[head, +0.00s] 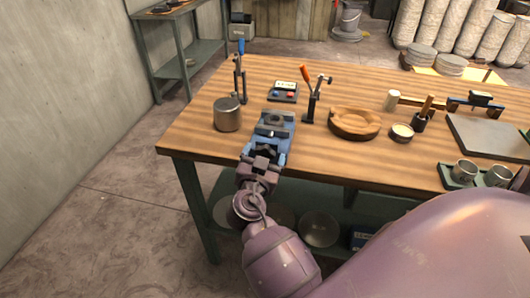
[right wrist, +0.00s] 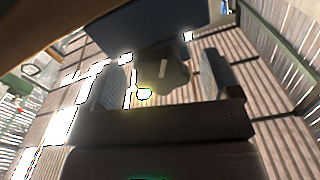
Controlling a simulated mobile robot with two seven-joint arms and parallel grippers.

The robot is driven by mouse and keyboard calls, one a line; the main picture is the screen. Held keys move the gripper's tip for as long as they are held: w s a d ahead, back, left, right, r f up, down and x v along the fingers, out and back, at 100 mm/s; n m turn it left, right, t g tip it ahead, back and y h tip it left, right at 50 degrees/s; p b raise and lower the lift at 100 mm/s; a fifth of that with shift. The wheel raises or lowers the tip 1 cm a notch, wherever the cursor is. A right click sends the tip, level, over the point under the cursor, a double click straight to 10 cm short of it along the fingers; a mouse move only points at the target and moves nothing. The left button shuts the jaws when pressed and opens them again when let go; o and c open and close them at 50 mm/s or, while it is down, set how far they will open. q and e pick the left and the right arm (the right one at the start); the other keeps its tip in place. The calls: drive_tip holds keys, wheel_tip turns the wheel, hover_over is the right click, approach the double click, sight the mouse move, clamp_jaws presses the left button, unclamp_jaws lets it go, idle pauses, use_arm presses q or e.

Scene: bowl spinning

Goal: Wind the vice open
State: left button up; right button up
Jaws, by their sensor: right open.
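The blue vice (head: 266,137) stands at the front left edge of the wooden bench, with grey jaws on top. My right gripper (head: 263,158) is at the vice's front end, just off the bench edge. In the right wrist view the gripper (right wrist: 168,82) is open. A dark rounded knob, seemingly the vice's handle (right wrist: 165,72), lies between its two fingers, with gaps visible beside it. The vice's dark blue body (right wrist: 150,28) fills the top of that view. How far the vice jaws stand apart is hard to tell. My left gripper is not in view.
A metal cylinder (head: 228,114) stands close left of the vice. A blue-handled clamp (head: 240,75), an orange-handled clamp (head: 309,95) and a small control box (head: 283,92) stand behind it. A round wooden piece (head: 354,123) lies to the right. Free floor lies left of the bench.

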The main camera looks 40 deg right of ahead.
drive_tip(key=shift+c, duration=0.3)
drive_tip(key=c, duration=0.9)
drive_tip(key=shift+o, duration=0.2)
